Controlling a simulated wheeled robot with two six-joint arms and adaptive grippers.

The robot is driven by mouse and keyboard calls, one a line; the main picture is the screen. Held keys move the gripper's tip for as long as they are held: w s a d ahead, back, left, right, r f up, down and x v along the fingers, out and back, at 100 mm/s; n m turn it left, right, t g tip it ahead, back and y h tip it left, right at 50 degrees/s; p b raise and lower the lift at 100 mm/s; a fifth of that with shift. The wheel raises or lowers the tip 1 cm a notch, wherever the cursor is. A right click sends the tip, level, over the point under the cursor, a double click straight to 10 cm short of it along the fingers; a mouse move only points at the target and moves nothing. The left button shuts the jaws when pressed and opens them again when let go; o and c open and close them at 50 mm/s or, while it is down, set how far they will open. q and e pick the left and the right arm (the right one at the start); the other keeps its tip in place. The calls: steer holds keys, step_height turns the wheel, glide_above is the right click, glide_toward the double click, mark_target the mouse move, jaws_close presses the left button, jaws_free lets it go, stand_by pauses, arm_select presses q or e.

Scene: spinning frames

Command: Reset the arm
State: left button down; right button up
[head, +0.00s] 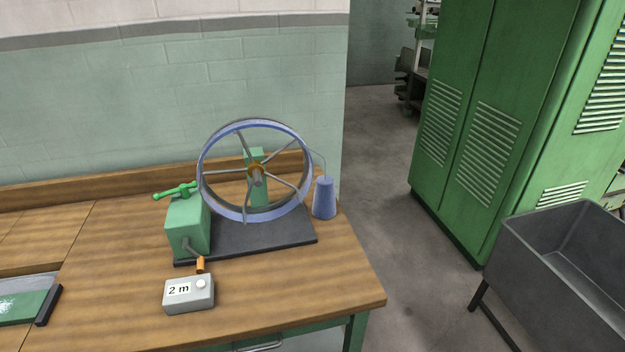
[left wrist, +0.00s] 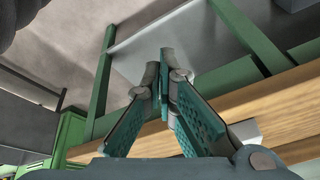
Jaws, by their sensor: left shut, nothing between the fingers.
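My left gripper (left wrist: 163,75) shows in the left wrist view with its two teal fingers together at the tips, empty. It is near the wooden bench edge (left wrist: 285,107) and the green bench frame (left wrist: 100,85); I see no clear contact. Neither of my arms shows in the head view, and my right gripper is in no view. On the bench (head: 110,280) stands a spinning device with a blue spoked wheel (head: 203,180), a green block (head: 187,228), a dark base (head: 245,240) and an orange-handled crank (head: 200,265).
A grey box marked "2 m" (head: 190,295) sits in front of the device, and a blue cone (head: 324,200) stands at its right. A green tray-like item (head: 22,308) lies at left. Green lockers (head: 490,110) and a grey trough (head: 570,270) stand right, beyond open floor (head: 390,190).

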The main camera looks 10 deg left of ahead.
arm_select(q)
step_height(320, 180, down, 28)
steer(key=s+a+g+b, duration=0.1)
steer(key=s+a+b, duration=0.1)
steer(key=b, duration=0.6)
steer(key=s+f+b, duration=0.3)
steer(key=s+f, duration=0.4)
steer(key=f, duration=0.3)
steer(key=s+f+g+b, duration=0.1)
steer(key=s+f+b, duration=0.3)
steer(key=f, duration=0.5)
steer(key=s, duration=0.2)
steer(key=shift+s+f+n+g, duration=0.3)
steer(key=shift+s+f, duration=0.05)
steer(key=shift+s, duration=0.05)
